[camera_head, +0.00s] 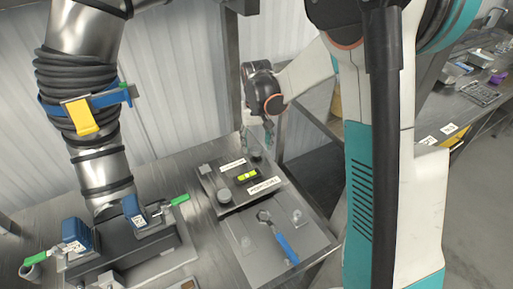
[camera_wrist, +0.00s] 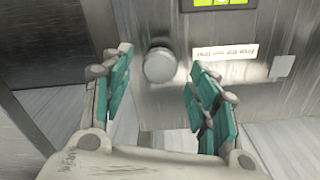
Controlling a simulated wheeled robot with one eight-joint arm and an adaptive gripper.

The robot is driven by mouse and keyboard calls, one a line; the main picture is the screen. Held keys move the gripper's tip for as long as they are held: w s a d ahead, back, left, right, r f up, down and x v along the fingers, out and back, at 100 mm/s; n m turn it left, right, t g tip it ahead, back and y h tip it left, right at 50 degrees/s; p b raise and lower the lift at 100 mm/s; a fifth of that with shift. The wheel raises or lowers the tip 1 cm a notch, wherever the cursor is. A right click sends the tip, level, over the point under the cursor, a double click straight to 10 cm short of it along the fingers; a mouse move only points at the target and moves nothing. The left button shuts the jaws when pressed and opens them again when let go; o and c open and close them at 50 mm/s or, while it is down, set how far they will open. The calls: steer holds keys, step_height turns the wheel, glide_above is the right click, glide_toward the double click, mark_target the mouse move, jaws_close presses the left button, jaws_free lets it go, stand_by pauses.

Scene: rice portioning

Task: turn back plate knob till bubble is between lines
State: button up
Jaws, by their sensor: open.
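The plate (camera_head: 210,178) lies on the bench and carries a yellow-green bubble vial (camera_head: 247,175). In the wrist view the vial (camera_wrist: 205,3) is cut by the top edge; where the bubble sits against the lines is too small to tell. The round metal back knob (camera_head: 256,155) is at the plate's far edge, partly behind my fingers. My gripper (camera_head: 257,138) is above it, pointing down, with teal fingers apart. In the wrist view the knob (camera_wrist: 160,65) shows between the open fingertips (camera_wrist: 160,60), with gaps on both sides.
A second knob (camera_head: 224,197) is at the plate's near left. A blue-handled wrench (camera_head: 282,243) lies in front. A pipe stand with green-handled valves (camera_head: 130,235) is at left. A metal post (camera_head: 232,60) and corrugated wall stand behind.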

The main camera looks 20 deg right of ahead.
mark_target(257, 148)
step_height(257, 148, up, 8)
steer(key=shift+r, duration=0.25)
stand_by(0.4)
steer(key=s+r+t, duration=0.3)
steer(key=s+r, duration=0.6)
steer(key=s, duration=0.4)
steer(key=s+f+n+t, duration=0.1)
steer(key=s+t, duration=0.3)
steer(key=s, duration=0.7)
steer(key=shift+s+n, duration=0.25)
steer(key=shift+n, duration=0.05)
